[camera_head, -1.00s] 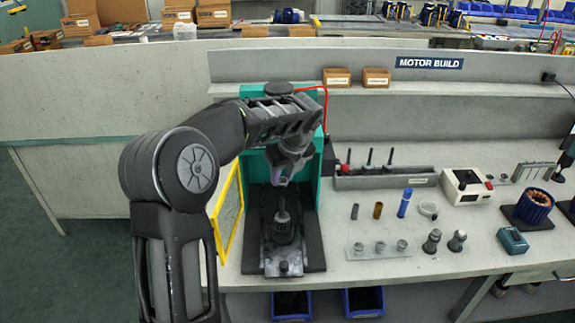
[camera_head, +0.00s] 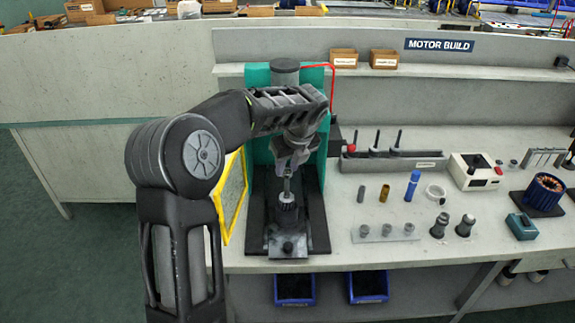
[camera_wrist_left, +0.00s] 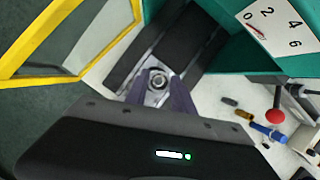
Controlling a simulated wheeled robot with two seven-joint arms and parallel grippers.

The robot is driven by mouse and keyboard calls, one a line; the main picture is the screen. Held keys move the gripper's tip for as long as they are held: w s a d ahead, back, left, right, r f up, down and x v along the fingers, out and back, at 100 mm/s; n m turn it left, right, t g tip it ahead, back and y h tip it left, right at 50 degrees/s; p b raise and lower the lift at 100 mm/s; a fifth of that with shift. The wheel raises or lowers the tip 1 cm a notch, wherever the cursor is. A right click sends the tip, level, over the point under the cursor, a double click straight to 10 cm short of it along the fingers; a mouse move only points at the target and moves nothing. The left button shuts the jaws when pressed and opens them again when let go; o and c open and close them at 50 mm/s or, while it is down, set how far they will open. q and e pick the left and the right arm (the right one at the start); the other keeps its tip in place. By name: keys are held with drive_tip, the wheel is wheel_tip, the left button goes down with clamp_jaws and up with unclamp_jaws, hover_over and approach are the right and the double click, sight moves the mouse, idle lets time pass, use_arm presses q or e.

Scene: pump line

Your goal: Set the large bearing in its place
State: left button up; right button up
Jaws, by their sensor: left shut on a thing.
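My left gripper (camera_head: 287,172) reaches into the teal press (camera_head: 257,75) and points down over the shaft-like part (camera_head: 287,215) on the press's dark base (camera_head: 255,238). In the left wrist view its fingers (camera_wrist_left: 160,88) are shut around a small metal ring (camera_wrist_left: 157,78), which looks like the large bearing. In the head view the ring is largely hidden by the fingers. The fingertips are at or just above the top of the shaft-like part; I cannot tell whether the ring touches it. My right gripper is out of view.
A yellow-framed guard (camera_head: 232,197) stands open at the press's left. Blue bins (camera_head: 368,287) sit below the bench edge.

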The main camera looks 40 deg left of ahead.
sight(289, 177)
use_arm(q)
drive_tip(key=shift+p, duration=0.3)
idle(0.6)
drive_tip(key=shift+f+b, duration=0.35)
drive_tip(key=shift+f, duration=0.6)
idle(1.5)
drive_tip(key=shift+f+b, duration=0.95)
drive_tip(key=shift+f, duration=0.9)
drive_tip(key=o, duration=1)
drive_tip(key=shift+o, duration=0.5)
drive_tip(key=shift+o, duration=1)
drive_tip(key=shift+r, duration=0.1)
